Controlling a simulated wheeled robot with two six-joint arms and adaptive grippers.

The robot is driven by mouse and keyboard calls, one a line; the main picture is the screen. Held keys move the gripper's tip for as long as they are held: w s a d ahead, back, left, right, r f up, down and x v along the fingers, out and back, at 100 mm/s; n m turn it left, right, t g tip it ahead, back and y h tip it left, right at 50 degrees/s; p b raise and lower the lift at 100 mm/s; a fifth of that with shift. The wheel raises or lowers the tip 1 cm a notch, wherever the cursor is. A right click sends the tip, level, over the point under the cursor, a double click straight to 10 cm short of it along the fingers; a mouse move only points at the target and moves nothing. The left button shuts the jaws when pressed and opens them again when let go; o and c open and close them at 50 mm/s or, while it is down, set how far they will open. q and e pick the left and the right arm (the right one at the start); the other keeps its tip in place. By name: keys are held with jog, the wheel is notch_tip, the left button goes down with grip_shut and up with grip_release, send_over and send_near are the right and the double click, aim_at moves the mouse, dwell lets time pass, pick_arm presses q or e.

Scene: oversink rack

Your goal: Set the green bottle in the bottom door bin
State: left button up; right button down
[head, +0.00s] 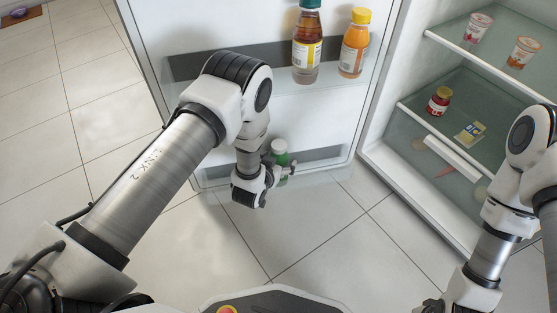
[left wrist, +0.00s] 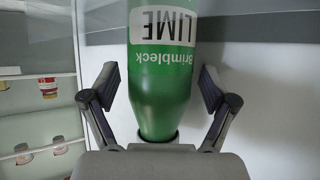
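The green bottle (head: 281,158) with a pale cap stands at the bottom door bin (head: 322,158) in the head view. My left gripper (head: 284,171) is at it, hiding its lower part. In the left wrist view the bottle (left wrist: 160,85) appears upside down with a LIME label, its neck end toward the palm. The fingers of my left gripper (left wrist: 158,88) are spread on both sides of it, with a gap on each side. I cannot tell how deep its base sits in the bin. My right gripper is at the bottom edge of the head view (head: 440,304), partly cut off.
The upper door bin (head: 215,93) holds a brown bottle (head: 307,45) and an orange bottle (head: 354,45). Fridge shelves at the right hold yogurt cups (head: 478,27), a red jar (head: 439,101) and a yellow-blue packet (head: 470,132). The tiled floor (head: 310,225) before the door is clear.

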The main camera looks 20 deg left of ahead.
pick_arm(q)
jog(key=shift+r, duration=0.1)
jog(key=p+v, duration=0.7)
jog(key=v, duration=0.5)
jog(key=s+a+f+g, duration=0.1)
jog(key=s+a+g, duration=0.2)
jog(key=s, duration=0.9)
jog(key=s+a+f+n+g+y, duration=0.1)
jog(key=s+a+g, duration=0.2)
jog(key=s+g, duration=0.6)
jog(key=s, duration=0.3)
jog(key=shift+s+a+f+n+g, duration=0.2)
jog(key=shift+s+n+g, duration=0.1)
jog(key=shift+s, duration=0.1)
